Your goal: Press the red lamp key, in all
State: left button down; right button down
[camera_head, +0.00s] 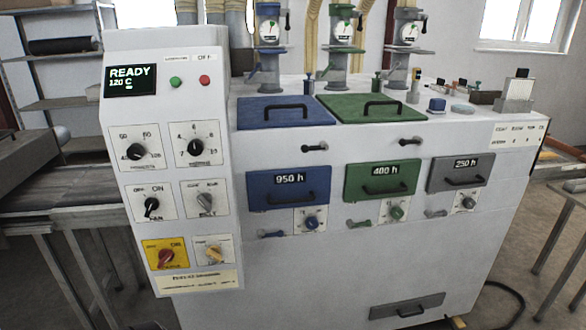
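A small round red key (205,81) sits at the upper right of the white control panel (220,125), under a label reading OFF. A round green key (175,83) is just left of it. I cannot tell whether the red key is lit or pressed. Neither of my grippers shows in the head view, and nothing covers the red key.
Below the keys are several dials, including a red knob on a yellow plate (166,257). The white machine (350,260) extends right, with blue (287,188), green and grey drawers and columns on top. A conveyor (60,190) lies left.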

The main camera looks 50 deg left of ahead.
aim_at(204, 79)
jog(key=u, duration=1.4)
